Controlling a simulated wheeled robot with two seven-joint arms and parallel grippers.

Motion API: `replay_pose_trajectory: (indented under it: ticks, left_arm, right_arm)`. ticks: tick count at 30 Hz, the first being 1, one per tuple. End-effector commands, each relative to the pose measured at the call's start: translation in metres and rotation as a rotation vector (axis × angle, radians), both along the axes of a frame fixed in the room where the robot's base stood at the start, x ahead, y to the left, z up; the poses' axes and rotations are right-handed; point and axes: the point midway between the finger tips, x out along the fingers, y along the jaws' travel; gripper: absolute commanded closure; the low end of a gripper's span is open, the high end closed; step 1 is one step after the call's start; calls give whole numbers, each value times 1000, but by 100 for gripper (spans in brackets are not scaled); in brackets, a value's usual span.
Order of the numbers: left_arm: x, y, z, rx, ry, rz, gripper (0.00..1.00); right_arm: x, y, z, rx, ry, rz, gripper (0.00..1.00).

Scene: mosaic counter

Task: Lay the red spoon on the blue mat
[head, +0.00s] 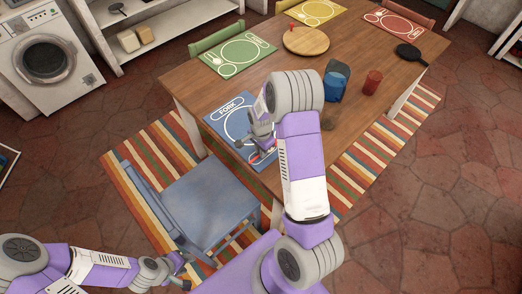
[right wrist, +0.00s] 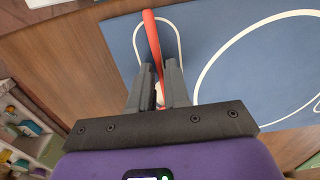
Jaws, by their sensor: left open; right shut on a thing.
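The blue mat (head: 214,124) lies at the near left edge of the wooden table, with a white plate ring and cutlery outlines; it also fills much of the right wrist view (right wrist: 215,35). My right gripper (right wrist: 160,68) is shut on the red spoon (right wrist: 151,30). The spoon's red length points away from the fingers, over a white rounded outline on the mat. I cannot tell whether it touches the mat. In the head view my right gripper (head: 262,145) is over the mat, partly hidden by its arm. My left gripper (head: 180,268) is open and empty, low by the blue chair.
The blue chair (head: 210,200) stands at the table's near side. A round wooden board (head: 306,41) and green mat (head: 238,55) lie farther back.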

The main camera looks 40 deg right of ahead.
Motion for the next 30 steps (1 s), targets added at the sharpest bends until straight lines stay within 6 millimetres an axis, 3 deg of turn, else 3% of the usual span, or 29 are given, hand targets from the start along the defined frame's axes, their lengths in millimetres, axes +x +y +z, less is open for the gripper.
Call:
replay_pose_trajectory:
  ticks: [9,10,15,25,30]
  left_arm:
    - [0,0,-3,0,0,0,57]
    - [0,0,-2,0,0,0,57]
    - [0,0,-2,0,0,0,57]
    - [0,0,1,0,0,0,57]
    - [0,0,7,0,0,0,57]
  right_arm:
    - [1,0,-3,-1,-2,1,100]
    - [1,0,-2,-1,-2,1,81]
    - [1,0,-2,-1,-2,1,58]
    - [1,0,3,-1,-2,1,58]
    - [2,0,29,-1,-7,2,58]
